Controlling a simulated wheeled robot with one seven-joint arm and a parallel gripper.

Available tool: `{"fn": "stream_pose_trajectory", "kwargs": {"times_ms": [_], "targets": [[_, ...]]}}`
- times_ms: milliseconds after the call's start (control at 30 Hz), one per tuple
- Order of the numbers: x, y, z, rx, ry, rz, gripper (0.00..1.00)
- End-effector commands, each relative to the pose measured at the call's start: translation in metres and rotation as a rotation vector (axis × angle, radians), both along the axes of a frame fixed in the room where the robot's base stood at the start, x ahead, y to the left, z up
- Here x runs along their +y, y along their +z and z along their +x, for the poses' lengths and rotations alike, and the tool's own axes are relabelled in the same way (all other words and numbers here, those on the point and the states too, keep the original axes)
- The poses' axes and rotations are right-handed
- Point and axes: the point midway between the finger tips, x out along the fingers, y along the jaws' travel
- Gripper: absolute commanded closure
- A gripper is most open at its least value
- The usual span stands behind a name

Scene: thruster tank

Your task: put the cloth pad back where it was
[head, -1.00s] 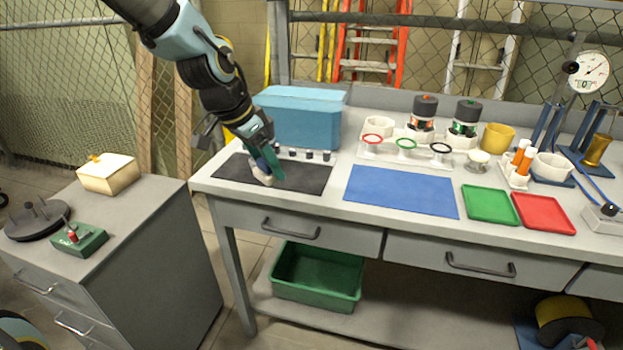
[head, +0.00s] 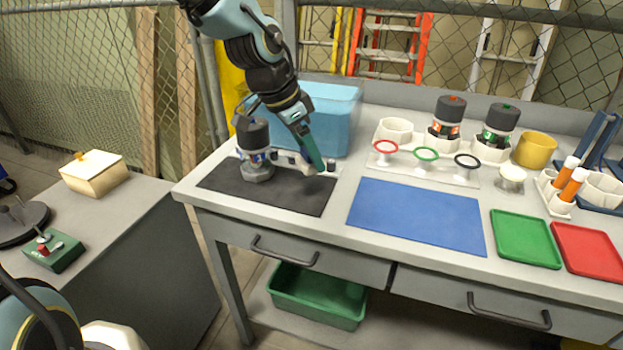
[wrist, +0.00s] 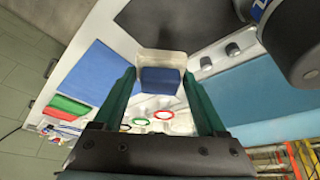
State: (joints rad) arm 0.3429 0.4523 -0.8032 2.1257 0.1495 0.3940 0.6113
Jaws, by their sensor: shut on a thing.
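My gripper (head: 314,166) is over the back right part of the black mat (head: 262,194), its green fingers pointing down. In the wrist view the fingers are shut on a small pad (wrist: 161,58), pale on top with a blue face, which I take for the cloth pad. In the head view only a pale bit of it shows beside the fingertips. I cannot tell whether it touches the bench. A dark-capped thruster (head: 254,140) stands upright on the mat, left of my gripper; part of it also shows in the wrist view (wrist: 292,35).
A blue water tank (head: 335,115) stands behind the mat, with a row of small dark knobs in front of it. A bare blue mat (head: 417,217) lies to the right, then green (head: 525,240) and red trays (head: 590,252). Coloured rings (head: 427,154) stand behind the blue mat.

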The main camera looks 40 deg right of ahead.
Motion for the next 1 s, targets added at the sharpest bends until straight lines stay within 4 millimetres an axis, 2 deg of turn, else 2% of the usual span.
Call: {"fn": "stream_pose_trajectory", "kwargs": {"times_ms": [100, 333, 500, 900, 933, 1000], "targets": [[0.0, -0.019, -0.001, 0.002, -0.003, 0.001, 0.66], [0.0, -0.038, -0.001, 0.001, -0.002, 0.001, 0.66], [0.0, -0.061, -0.001, 0.001, -0.002, 0.001, 0.66], [0.0, -0.068, 0.0, 0.0, -0.001, 0.0, 0.66], [0.0, -0.068, 0.0, 0.0, -0.001, 0.0, 0.24], [0.0, -0.067, 0.0, 0.0, -0.001, 0.0, 0.16]]}}
